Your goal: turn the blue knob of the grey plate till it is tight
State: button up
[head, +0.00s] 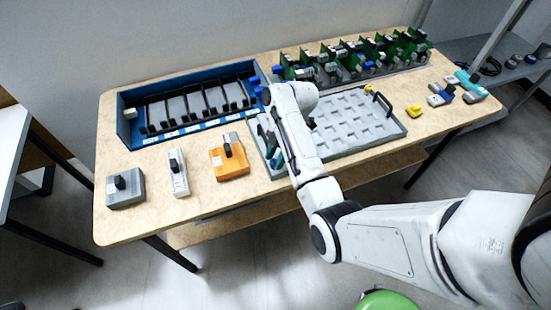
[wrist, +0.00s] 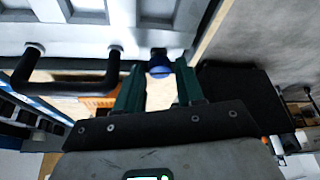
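The grey plate (head: 345,130) with its grid of pockets lies on the table. In the wrist view the grey plate (wrist: 115,15) fills the top. The blue knob (wrist: 160,68) shows at its edge, between my fingertips. My gripper (wrist: 160,72) has two dark green fingers standing apart, with a narrow gap seen on each side of the knob; I cannot tell whether either touches it. In the head view my gripper (head: 274,158) is at the plate's left side, and I cannot make out the knob there.
A black handle (wrist: 70,82) stands on the same plate edge, left of the knob in the wrist view. An orange box (head: 229,160), a white block (head: 178,172) and a grey box (head: 125,190) stand left. A blue rack (head: 128,128) and green boards (head: 350,60) stand behind.

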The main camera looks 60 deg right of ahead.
jog(key=shift+a+f, duration=0.1)
jog(key=shift+f, duration=0.15)
grip_shut()
jog(key=shift+p, duration=0.3)
jog(key=m+p, duration=0.1)
jog(key=m, duration=0.1)
jog(key=m+t+p, duration=0.1)
jog(key=shift+s+r+m+h+p, duration=0.15)
jog(key=shift+r+m+h+p, duration=0.05)
jog(key=shift+m+h+p, duration=0.2)
jog(key=m+p, duration=0.1)
jog(key=m, duration=0.1)
jog(key=m+t+h+p, duration=0.1)
jog(key=m, duration=0.1)
jog(key=shift+a+f+m+t, duration=0.15)
jog(key=shift+m+t, duration=0.15)
jog(key=shift+m, duration=0.1)
